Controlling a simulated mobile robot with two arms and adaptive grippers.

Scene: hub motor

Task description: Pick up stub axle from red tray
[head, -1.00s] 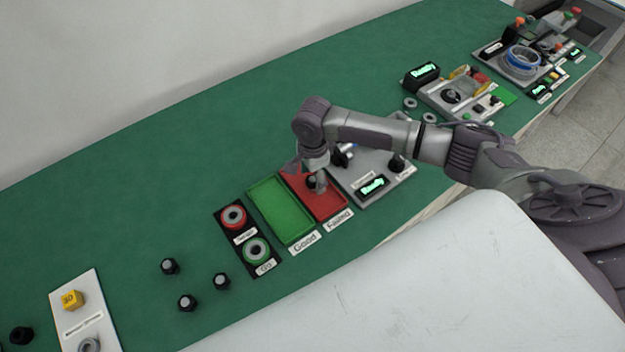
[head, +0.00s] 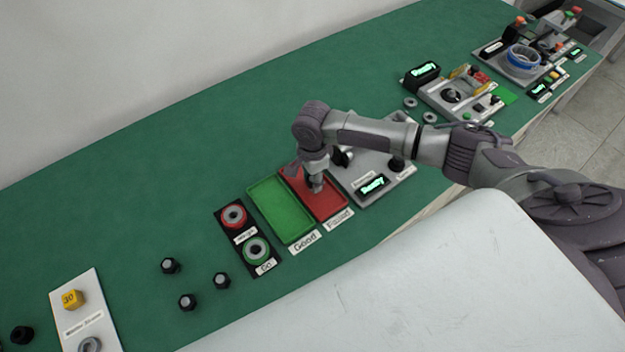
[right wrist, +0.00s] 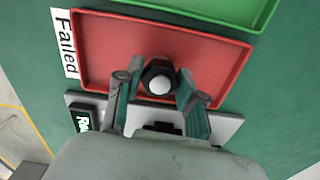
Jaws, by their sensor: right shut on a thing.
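The red tray (head: 331,208) labelled Failed lies on the green bench mat, and it also fills the middle of the right wrist view (right wrist: 105,48). The stub axle (right wrist: 158,80), black with a pale round end, is inside the tray between my right fingers. My right gripper (head: 316,186) points down into the tray and is shut on the stub axle. In the head view the gripper mostly hides the axle. Whether the axle still touches the tray floor I cannot tell. My left gripper is not in view.
The green tray (head: 283,212) labelled Good is beside the red one on the left. A grey tester plate (head: 375,200) with a lit display stands close on the right. Several black stub axles (head: 187,302) stand at the lower left. The mat behind the trays is clear.

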